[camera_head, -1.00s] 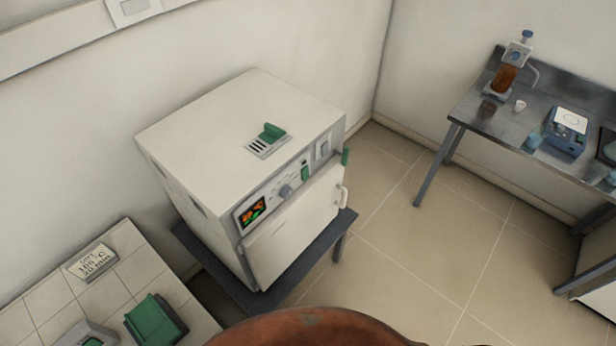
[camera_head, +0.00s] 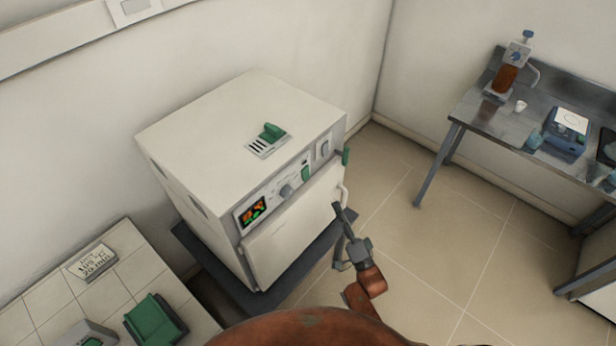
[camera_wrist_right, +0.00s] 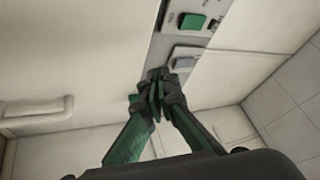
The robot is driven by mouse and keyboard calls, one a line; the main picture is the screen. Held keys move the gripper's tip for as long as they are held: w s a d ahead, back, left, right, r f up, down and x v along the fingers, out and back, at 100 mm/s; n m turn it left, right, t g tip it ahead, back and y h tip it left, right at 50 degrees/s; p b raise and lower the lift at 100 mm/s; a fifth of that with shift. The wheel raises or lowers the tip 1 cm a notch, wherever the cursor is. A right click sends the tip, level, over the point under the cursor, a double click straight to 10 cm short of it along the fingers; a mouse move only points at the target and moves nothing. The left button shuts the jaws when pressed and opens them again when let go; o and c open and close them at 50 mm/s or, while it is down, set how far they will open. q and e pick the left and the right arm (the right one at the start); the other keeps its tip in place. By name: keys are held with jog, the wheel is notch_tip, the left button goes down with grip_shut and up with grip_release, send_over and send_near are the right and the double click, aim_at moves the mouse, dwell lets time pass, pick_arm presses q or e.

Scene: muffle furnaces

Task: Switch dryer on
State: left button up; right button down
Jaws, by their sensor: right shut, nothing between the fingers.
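The dryer (camera_head: 240,150) is a white box with its door closed, on a dark stand. Its front panel has a lit orange and green display (camera_head: 252,212), a grey knob (camera_head: 286,191), a green switch (camera_head: 305,172) and a pale switch plate (camera_head: 322,150) at the right end. My right gripper (camera_head: 342,212) is in front of the door near its handle (camera_head: 345,194). In the right wrist view its fingertips (camera_wrist_right: 157,84) are shut and empty, just below the panel end with a green switch (camera_wrist_right: 192,22) and a grey part (camera_wrist_right: 187,52). I cannot tell whether they touch the dryer. My left gripper is out of view.
A tiled bench (camera_head: 140,265) at lower left bears a label card (camera_head: 92,262) and a green item (camera_head: 155,322). A metal table (camera_head: 480,118) stands at right. Floor between is clear.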

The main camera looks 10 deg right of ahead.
notch_tip(320, 180, up, 9)
jog(key=s+m+t+y, duration=0.1)
jog(key=t, duration=0.1)
jog(key=shift+s+a, duration=0.35)
jog(key=shift+s, duration=0.05)
jog(key=shift+w+a, duration=0.1)
jog(key=shift+w, duration=0.05)
jog(key=b, duration=0.3)
send_near(309, 170)
notch_tip(309, 170, up, 3)
jog(key=w, duration=0.3)
jog(key=shift+w+a+f, duration=0.15)
jog(key=shift+w+a, duration=0.15)
jog(key=shift+w, duration=0.15)
dwell(0.4)
jog(key=shift+w+a, duration=0.25)
jog(key=shift+w+a+b, duration=0.2)
jog(key=shift+w+b, duration=0.05)
jog(key=shift+b, duration=0.05)
dwell(0.8)
